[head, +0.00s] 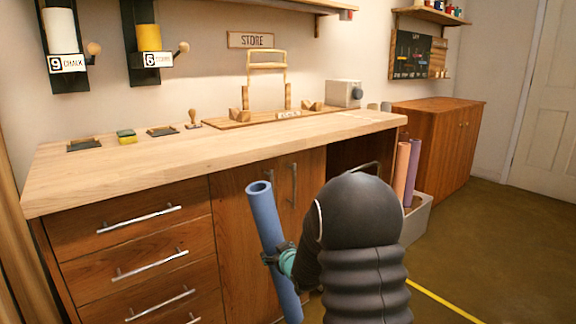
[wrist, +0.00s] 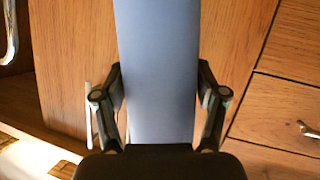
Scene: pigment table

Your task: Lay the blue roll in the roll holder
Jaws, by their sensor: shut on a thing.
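The blue roll (head: 263,208) is a long hollow tube, held near upright and tilted, its top leaning left, in front of the bench's cabinet doors. My gripper (head: 277,258) is shut around the roll below its middle. In the wrist view the roll (wrist: 157,60) passes between the two fingers of my gripper (wrist: 158,100). A long wooden base with notched end blocks, which looks like the roll holder (head: 262,120), stands on the bench top toward the back. It shows no roll. My arm hides the roll's surroundings at right.
The wooden bench top (head: 150,165) is mostly clear in front. A grey box (head: 344,94), a stamp (head: 193,119) and a sponge (head: 127,136) stand along its back. A pale bin (head: 416,222) with an orange and a purple roll stands right of the bench.

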